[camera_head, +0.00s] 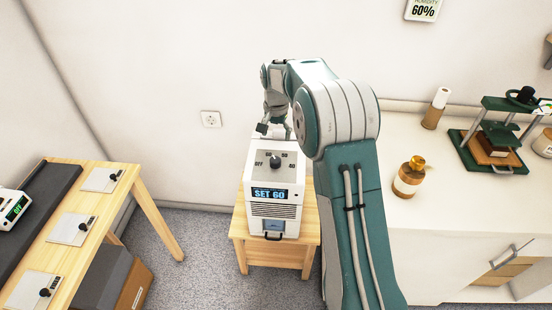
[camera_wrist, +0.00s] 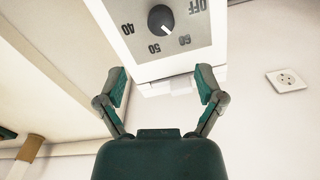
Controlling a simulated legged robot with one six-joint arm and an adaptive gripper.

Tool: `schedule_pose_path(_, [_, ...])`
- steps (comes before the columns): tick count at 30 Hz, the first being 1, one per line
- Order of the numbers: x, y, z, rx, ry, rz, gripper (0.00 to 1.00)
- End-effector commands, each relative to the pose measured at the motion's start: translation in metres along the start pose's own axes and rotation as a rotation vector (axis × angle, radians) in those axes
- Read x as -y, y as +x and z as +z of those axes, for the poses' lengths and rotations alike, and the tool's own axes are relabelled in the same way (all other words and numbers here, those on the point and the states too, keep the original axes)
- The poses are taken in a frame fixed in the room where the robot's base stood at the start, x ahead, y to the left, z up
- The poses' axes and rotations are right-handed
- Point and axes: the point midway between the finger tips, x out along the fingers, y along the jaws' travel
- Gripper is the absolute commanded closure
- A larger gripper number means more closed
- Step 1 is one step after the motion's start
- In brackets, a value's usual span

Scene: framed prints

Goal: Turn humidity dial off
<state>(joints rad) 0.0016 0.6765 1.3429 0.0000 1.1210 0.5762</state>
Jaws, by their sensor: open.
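The humidity dial (camera_head: 275,161) is a black knob on the grey top panel of a white humidifier box (camera_head: 275,212). Marks OFF, 40, 50 and 60 surround it, and the front display (camera_head: 271,194) reads SET 60. In the wrist view the dial (camera_wrist: 161,18) sits at the top, with its white pointer line aimed down and right towards 60. My gripper (camera_head: 275,130) is above and behind the box in the head view. In the wrist view its two fingers (camera_wrist: 163,90) are spread and empty, apart from the dial.
The box stands on a small wooden table (camera_head: 311,231). A counter with jars and a press (camera_head: 495,140) lies right. A wooden bench with switch plates (camera_head: 75,228) is left. A wall socket (camera_head: 211,119) is behind.

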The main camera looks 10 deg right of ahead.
Motion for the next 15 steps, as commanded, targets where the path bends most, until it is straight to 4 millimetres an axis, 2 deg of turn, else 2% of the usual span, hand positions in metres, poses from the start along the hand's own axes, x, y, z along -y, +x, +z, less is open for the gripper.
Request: schedule_pose_path(15, [-0.001, 0.086, 0.001, 0.003, -0.002, 0.002, 0.13])
